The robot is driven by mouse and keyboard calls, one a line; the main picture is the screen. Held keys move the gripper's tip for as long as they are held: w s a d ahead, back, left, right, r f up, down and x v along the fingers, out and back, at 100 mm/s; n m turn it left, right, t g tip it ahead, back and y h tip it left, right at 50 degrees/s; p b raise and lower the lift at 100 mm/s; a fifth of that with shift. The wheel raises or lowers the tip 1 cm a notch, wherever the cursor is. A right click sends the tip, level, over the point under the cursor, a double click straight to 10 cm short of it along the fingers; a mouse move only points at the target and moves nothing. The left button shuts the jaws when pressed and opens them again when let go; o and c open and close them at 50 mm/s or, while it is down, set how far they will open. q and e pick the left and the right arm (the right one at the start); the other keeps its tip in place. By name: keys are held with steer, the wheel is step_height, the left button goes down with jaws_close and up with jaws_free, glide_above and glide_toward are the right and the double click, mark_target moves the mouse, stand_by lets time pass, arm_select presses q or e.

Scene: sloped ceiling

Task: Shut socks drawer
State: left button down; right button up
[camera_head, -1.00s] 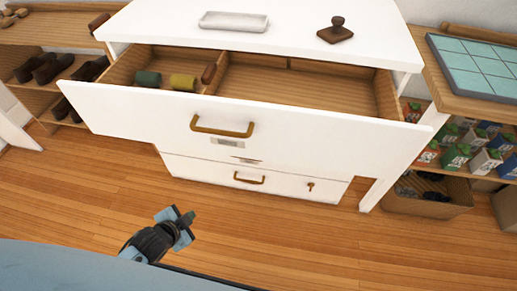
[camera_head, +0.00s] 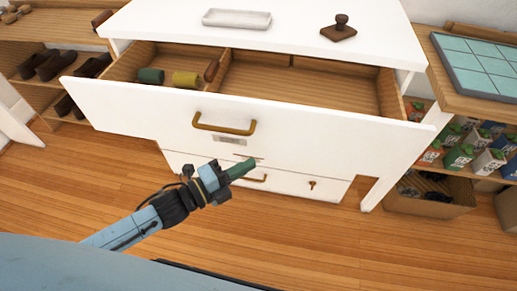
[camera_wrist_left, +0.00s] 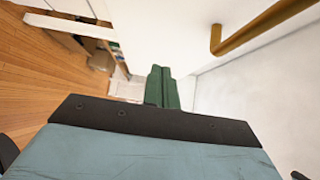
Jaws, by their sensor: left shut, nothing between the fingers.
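The open drawer (camera_head: 250,118) is the top one of a white dresser and stands pulled out toward me. Its left compartment holds a green roll (camera_head: 151,75), a yellow-olive roll (camera_head: 185,78) and a brown item (camera_head: 211,69); its right compartment looks empty. A brass handle (camera_head: 224,124) is on its front, above a small label. My left gripper (camera_head: 247,168) is shut and empty, in front of the dresser below this handle. In the left wrist view its green fingers (camera_wrist_left: 163,88) are together, and the handle (camera_wrist_left: 262,27) shows at upper right. My right gripper is not in view.
A lower drawer (camera_head: 190,168) is shut, with a keyhole. A white tray (camera_head: 237,19) and a brown stamp-like object (camera_head: 339,28) sit on the dresser top. Shelves with shoes stand left; a shelf with cartons (camera_head: 459,157) and a box stands right. The floor in front is clear.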

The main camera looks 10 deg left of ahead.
mark_target(272, 141)
arm_select(q)
steer(key=w, duration=0.1)
steer(key=w+d, duration=0.1)
steer(key=w, duration=0.1)
steer(key=w+d+b, duration=0.1)
steer(key=w, duration=0.1)
steer(key=shift+f, duration=0.1)
steer(key=shift+w, duration=0.65)
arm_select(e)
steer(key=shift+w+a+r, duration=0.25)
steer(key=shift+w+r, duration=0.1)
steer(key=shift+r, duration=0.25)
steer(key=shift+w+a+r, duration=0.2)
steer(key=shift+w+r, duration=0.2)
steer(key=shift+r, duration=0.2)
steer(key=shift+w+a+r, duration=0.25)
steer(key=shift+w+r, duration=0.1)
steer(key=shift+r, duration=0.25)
